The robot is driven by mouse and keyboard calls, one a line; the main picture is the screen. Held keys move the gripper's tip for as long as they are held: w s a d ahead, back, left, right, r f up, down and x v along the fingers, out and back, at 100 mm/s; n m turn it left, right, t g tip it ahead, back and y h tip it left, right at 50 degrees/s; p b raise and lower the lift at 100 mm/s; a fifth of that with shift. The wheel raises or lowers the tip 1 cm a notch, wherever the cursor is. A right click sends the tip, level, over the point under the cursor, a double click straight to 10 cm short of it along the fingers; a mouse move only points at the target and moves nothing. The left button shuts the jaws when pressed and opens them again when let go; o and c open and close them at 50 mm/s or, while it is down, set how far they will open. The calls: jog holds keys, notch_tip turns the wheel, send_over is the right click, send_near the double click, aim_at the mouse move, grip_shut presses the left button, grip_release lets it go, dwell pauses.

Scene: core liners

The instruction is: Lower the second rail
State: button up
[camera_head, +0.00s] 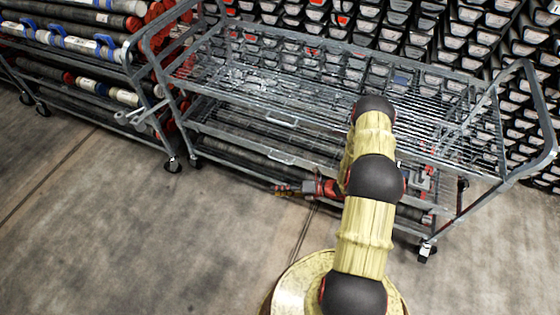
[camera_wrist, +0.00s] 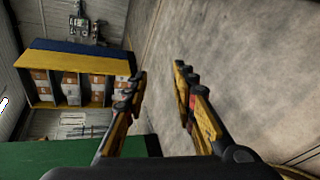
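The grey metal cart (camera_head: 222,92) stands in front of my arm in the head view. Two bars with small grey handles run along its near side: the upper handle (camera_head: 281,119) and the lower handle (camera_head: 281,157). Which bar is the second rail I cannot tell for sure. My gripper (camera_head: 279,189) points left in the head view, below the lower handle in the picture and apart from it. In the wrist view my gripper (camera_wrist: 160,84) has its fingers apart with only floor between them. My arm hides part of the cart's right half.
Another cart (camera_head: 137,72) loaded with dark, white and red tubes stands at the left. Racks of grey trays (camera_head: 440,40) fill the back. A shelf with boxes (camera_wrist: 75,78) shows in the wrist view. The concrete floor (camera_head: 120,230) at front left is clear.

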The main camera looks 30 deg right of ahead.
jog(key=w+d+f+m+t+h, duration=0.3)
jog(key=w+d+m+t+h, duration=0.25)
jog(key=w+d+m, duration=0.75)
jog(key=a+m, duration=0.1)
jog(key=w+a+m+b, duration=0.1)
jog(key=w+a+f+m+b, duration=0.1)
jog(key=a, duration=0.1)
jog(key=shift+w+a, duration=0.1)
jog(key=shift+w, duration=0.15)
jog(key=shift+c, duration=1.2)
jog(key=c, duration=0.4)
grip_shut()
